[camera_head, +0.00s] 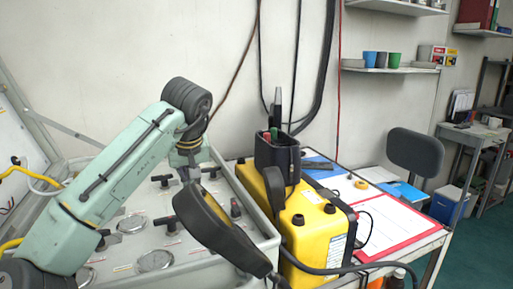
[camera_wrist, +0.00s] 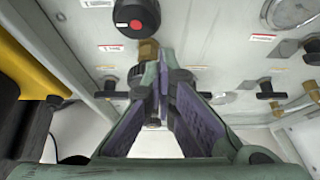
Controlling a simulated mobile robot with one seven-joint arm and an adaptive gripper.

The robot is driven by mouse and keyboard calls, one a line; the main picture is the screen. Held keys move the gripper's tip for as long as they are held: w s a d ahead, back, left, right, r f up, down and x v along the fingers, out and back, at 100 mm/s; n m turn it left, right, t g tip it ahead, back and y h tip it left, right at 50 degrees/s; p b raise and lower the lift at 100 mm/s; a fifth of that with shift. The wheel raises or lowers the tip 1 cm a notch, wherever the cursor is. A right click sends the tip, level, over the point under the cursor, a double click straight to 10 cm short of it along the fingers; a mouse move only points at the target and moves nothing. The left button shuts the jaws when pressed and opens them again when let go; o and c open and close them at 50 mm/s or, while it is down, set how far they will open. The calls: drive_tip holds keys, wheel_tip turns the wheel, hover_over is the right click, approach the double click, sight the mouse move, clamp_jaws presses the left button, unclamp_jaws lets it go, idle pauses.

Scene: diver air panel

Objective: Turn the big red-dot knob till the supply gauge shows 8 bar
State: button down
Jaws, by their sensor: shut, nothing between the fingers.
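The big black knob (camera_wrist: 127,10) with a red dot (camera_wrist: 136,24) shows at the top of the wrist view, on the pale panel. My gripper (camera_wrist: 163,56) is shut and empty, its fingertips below and right of the knob in the picture and apart from it. A brass fitting (camera_wrist: 148,50) shows right beside the fingertips; I cannot tell whether they touch. A round gauge (camera_wrist: 290,12) is at the upper right; its reading is too small to tell. In the head view a gauge (camera_head: 155,261) lies on the panel (camera_head: 195,258), also unreadable, and my arm hides part of the panel.
Several black T-handles stand on the panel, one of them (camera_head: 171,223) near its middle. A yellow case (camera_head: 310,247) with a black holder (camera_head: 277,157) stands just right of the panel. A red-edged clipboard (camera_head: 398,232) lies further right. A wall is behind.

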drive_tip(key=shift+s+d, duration=0.1)
drive_tip(key=shift+s, duration=0.3)
drive_tip(key=shift+r, duration=0.3)
drive_tip(key=shift+w+r+p, duration=0.2)
drive_tip(key=shift+r+p, duration=1.1)
drive_tip(key=shift+r, duration=1.25)
